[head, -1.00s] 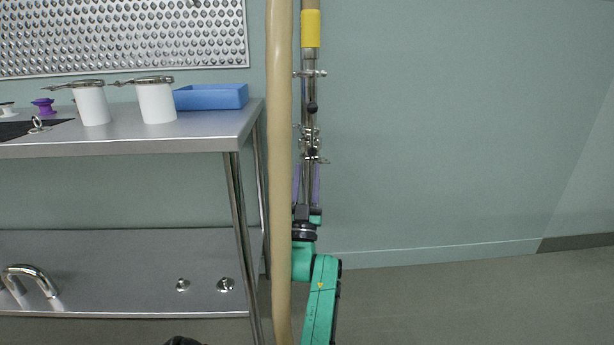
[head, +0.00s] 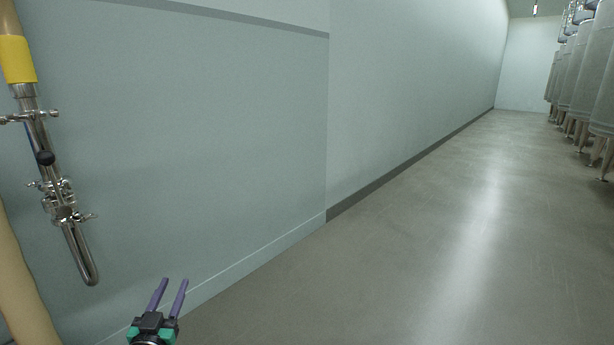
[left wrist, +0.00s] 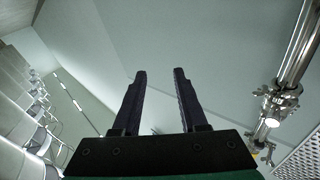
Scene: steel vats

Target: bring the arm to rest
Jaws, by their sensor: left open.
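My left gripper (head: 172,287) shows at the bottom left of the head view, with its two purple fingers apart and nothing between them. In the left wrist view its dark fingers (left wrist: 160,75) also stand apart, with only wall and ceiling behind them. The gripper is to the right of and below the steel pipe fitting, apart from it. My right gripper does not show in either view.
A steel pipe with clamps (head: 60,205) and a yellow band (head: 17,60) hangs at the left, beside a beige hose (head: 18,290). Steel vats (head: 585,75) stand in a row at the far right. The floor (head: 420,250) between is clear.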

